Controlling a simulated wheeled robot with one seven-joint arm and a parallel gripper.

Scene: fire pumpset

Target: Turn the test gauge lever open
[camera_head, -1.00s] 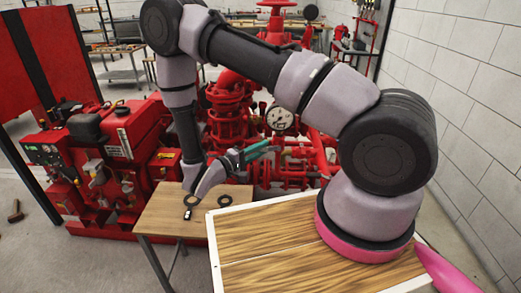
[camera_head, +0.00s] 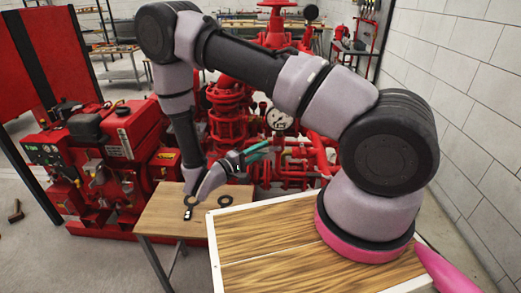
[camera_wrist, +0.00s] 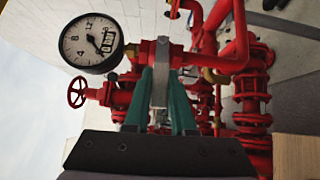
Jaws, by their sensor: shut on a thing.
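The test gauge (camera_wrist: 90,43) is a round white dial with a black rim at the upper left of the wrist view. In the head view the gauge (camera_head: 279,121) is partly covered by my arm. A grey metal lever (camera_wrist: 161,72) stands beside it on the red pipework. My gripper (camera_wrist: 160,85) has its teal fingers on either side of this lever and is shut on it. In the head view my gripper (camera_head: 258,150) reaches into the red pipes below the gauge; the lever is too small to make out there.
A red handwheel (camera_wrist: 77,92) sits just below the gauge. Red pipes (camera_wrist: 252,95) stand close on the right. A white block wall (camera_head: 470,110) is at the right.

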